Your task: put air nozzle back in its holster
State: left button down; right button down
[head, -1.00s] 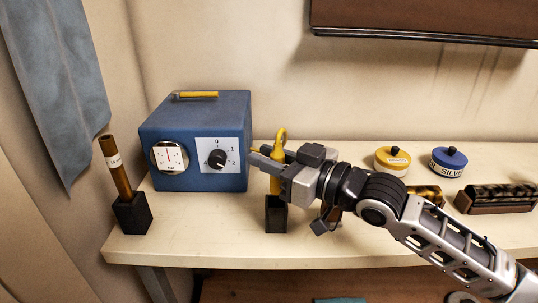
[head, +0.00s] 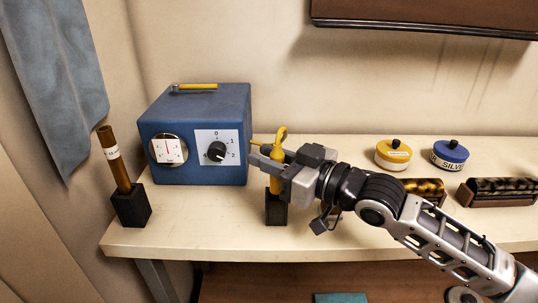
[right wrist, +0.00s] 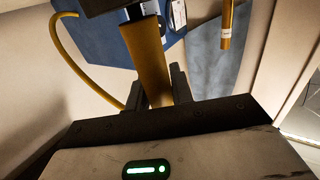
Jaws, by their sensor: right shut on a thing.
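The yellow air nozzle (head: 278,158) is upright in my right gripper (head: 269,169), with its hooked top above the fingers. My right gripper is shut on it. The small black holster (head: 276,210) stands on the bench directly below. The nozzle's lower end meets the holster's top; how far it is inside I cannot tell. In the right wrist view the nozzle's yellow body (right wrist: 148,60) runs between the dark fingers. My left gripper is not in view.
A blue box (head: 205,110) with gauge and knob stands close left of the gripper. A brown rod in a black block (head: 131,206) is at far left. Yellow (head: 393,155) and blue (head: 450,156) tins and dark brushes (head: 497,192) lie to the right.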

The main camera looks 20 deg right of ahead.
jog(key=shift+f+b, duration=0.5)
jog(key=shift+f, duration=0.5)
jog(key=shift+f+b, duration=0.55)
jog(key=shift+f, duration=0.45)
jog(key=shift+r, duration=0.1)
notch_tip(320, 180, up, 5)
jog(key=p, duration=0.5)
dwell(0.3)
jog(key=shift+p, duration=0.9)
dwell(1.4)
jog(key=shift+f+b, duration=1.55)
jog(key=shift+f, duration=1.05)
jog(key=c, duration=1.1)
grip_release()
jog(key=shift+c, duration=0.2)
